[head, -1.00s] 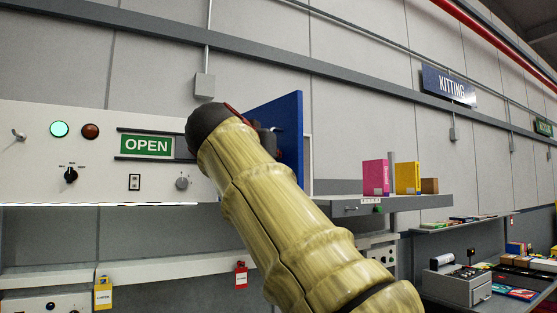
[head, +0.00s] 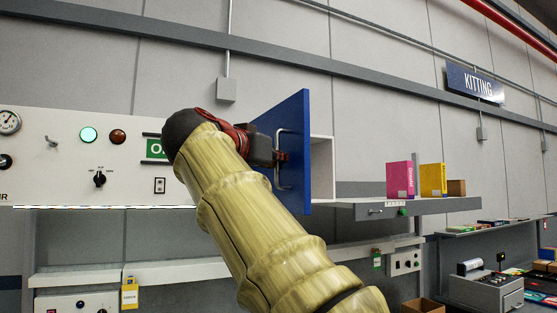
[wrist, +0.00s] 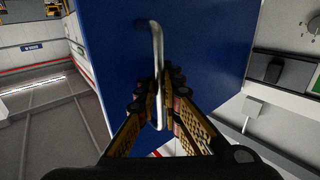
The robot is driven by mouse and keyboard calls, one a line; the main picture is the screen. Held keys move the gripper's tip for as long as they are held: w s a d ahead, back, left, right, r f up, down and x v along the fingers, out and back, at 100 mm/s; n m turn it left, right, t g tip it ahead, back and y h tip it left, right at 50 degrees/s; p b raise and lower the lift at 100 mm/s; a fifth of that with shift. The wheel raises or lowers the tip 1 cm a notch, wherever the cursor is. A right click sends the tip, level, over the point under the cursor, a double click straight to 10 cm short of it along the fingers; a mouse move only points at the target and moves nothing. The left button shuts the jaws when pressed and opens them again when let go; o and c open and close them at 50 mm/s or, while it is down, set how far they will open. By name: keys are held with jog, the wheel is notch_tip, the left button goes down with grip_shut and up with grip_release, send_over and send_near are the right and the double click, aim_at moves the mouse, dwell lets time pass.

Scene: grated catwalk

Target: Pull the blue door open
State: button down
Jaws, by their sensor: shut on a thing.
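The blue door (head: 298,118) stands partly open from a white cabinet (head: 321,165), swung out toward me, with the cabinet's pale inside showing to its right. The door has a silver bar handle (head: 279,155). My gripper (head: 281,157) is at the handle, at the end of my yellow-sleeved arm. In the wrist view the blue door (wrist: 205,45) fills the middle, and my gripper (wrist: 160,92) has its fingers closed around the lower part of the upright handle (wrist: 157,45).
A grey shelf (head: 420,206) with a pink box (head: 400,179) and a yellow box (head: 433,180) is right of the cabinet. A lower workbench (head: 455,270) is at far right.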

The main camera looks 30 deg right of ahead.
jog(key=c, duration=2.3)
grip_release()
jog(key=shift+s, duration=0.25)
jog(key=shift+a, duration=0.1)
jog(key=v, duration=1.1)
jog(key=shift+s+a, duration=0.15)
jog(key=shift+a, duration=0.15)
